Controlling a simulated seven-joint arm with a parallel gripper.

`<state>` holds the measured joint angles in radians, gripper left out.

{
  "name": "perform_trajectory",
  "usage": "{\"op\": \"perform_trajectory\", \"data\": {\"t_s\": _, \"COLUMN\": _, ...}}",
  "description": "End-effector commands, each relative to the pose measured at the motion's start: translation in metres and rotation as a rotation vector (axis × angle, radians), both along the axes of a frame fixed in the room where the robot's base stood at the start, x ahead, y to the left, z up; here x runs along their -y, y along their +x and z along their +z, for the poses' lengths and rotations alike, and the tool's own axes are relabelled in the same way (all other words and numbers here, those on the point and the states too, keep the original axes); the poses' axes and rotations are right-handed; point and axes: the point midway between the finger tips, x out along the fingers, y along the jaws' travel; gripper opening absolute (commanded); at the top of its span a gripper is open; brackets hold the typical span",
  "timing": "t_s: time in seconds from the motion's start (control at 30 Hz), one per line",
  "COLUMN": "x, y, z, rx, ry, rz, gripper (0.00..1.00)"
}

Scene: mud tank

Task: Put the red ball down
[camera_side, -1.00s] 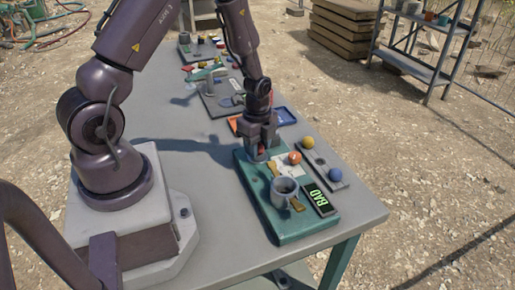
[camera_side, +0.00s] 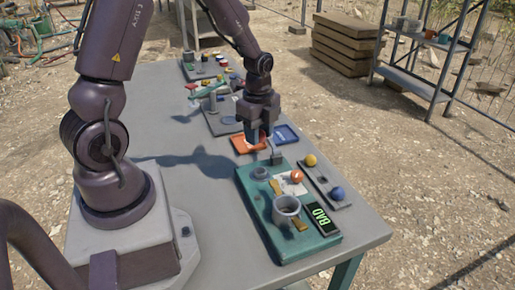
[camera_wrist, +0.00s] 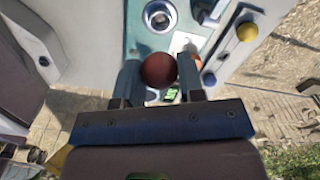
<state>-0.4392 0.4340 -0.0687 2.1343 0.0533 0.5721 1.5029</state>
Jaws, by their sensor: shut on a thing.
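My gripper (camera_side: 262,141) is shut on the red ball. In the wrist view, the red ball (camera_wrist: 159,70) sits between the two fingers of my gripper (camera_wrist: 160,82). The gripper hangs over the area of the orange tray (camera_side: 238,149) and the blue tray (camera_side: 294,131), beyond the green board (camera_side: 262,222). I cannot tell its exact height. The round grey socket (camera_side: 260,173) on the board looks empty; it also shows in the wrist view (camera_wrist: 160,16).
The board holds an orange ball (camera_side: 296,176), a grey mug (camera_side: 286,208) and a display reading BAD (camera_side: 321,219). A grey rail (camera_side: 323,180) beside it carries a yellow ball (camera_side: 310,160) and a blue ball (camera_side: 337,193). The table's left middle is clear.

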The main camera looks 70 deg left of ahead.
Motion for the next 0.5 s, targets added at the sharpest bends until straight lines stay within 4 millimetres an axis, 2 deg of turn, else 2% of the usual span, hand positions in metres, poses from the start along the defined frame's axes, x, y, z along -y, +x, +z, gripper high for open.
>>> {"op": "perform_trajectory", "data": {"t_s": 0.1, "x": -0.024, "y": -0.012, "z": 0.006, "rx": -0.001, "ry": -0.001, "rz": 0.080, "gripper": 0.10}}
{"op": "perform_trajectory", "data": {"t_s": 0.3, "x": -0.069, "y": -0.048, "z": 0.003, "rx": -0.006, "ry": -0.006, "rz": 0.263, "gripper": 0.10}}
{"op": "perform_trajectory", "data": {"t_s": 0.4, "x": -0.083, "y": -0.061, "z": 0.002, "rx": -0.005, "ry": -0.005, "rz": 0.332, "gripper": 0.10}}
{"op": "perform_trajectory", "data": {"t_s": 0.5, "x": -0.092, "y": -0.066, "z": -0.001, "rx": -0.005, "ry": -0.004, "rz": 0.372, "gripper": 0.10}}
